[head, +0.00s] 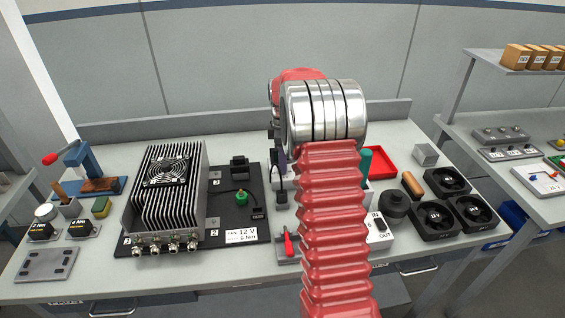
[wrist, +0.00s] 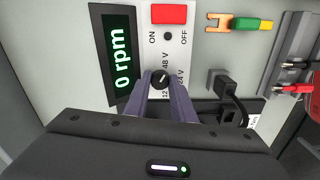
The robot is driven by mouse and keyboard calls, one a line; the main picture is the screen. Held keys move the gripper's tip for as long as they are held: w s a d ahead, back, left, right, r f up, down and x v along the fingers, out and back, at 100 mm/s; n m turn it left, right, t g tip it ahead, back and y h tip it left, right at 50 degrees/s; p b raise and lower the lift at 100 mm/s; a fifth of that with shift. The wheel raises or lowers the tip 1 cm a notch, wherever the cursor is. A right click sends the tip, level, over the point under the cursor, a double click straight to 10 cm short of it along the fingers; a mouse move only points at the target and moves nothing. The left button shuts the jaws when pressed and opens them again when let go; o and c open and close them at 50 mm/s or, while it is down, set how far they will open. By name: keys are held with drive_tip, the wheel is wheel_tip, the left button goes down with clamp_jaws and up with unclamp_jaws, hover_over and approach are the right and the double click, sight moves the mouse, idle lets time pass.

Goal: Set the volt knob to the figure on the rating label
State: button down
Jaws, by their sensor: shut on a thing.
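In the wrist view the black volt knob (wrist: 160,78) sits on a light panel with the printed marks 12, 48 V and 24 V around it. The fingers of my gripper (wrist: 160,84) stand on either side of the knob, shut on it. The knob's small white pointer seems to face up and right, towards 48 V, but it is too small to be sure. In the head view the rating label (head: 241,235) on the black board reads 12 V, with a second line that looks like 6 Nm. My arm hides the knob and gripper there.
Beside the knob are a display (wrist: 122,55) reading 0 rpm and a red switch (wrist: 169,14) marked ON and OFF. A finned heatsink with a fan (head: 170,190) stands left on the bench. Several black fans (head: 437,216) and a red tray (head: 377,163) lie at right.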

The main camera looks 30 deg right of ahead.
drive_tip(key=shift+w+m, duration=0.1)
drive_tip(key=shift+m, duration=0.4)
drive_tip(key=shift+d+r+m, duration=0.1)
drive_tip(key=shift+m, duration=0.4)
drive_tip(key=m, duration=1)
drive_tip(key=shift+m, duration=0.3)
drive_tip(key=m, duration=0.5)
drive_tip(key=shift+w, duration=0.1)
drive_tip(key=m, duration=0.6)
drive_tip(key=shift+r, duration=0.1)
drive_tip(key=shift+w+a, duration=0.1)
drive_tip(key=shift+a, duration=0.1)
drive_tip(key=c, duration=1.8)
unclamp_jaws()
drive_tip(key=shift+o, duration=0.2)
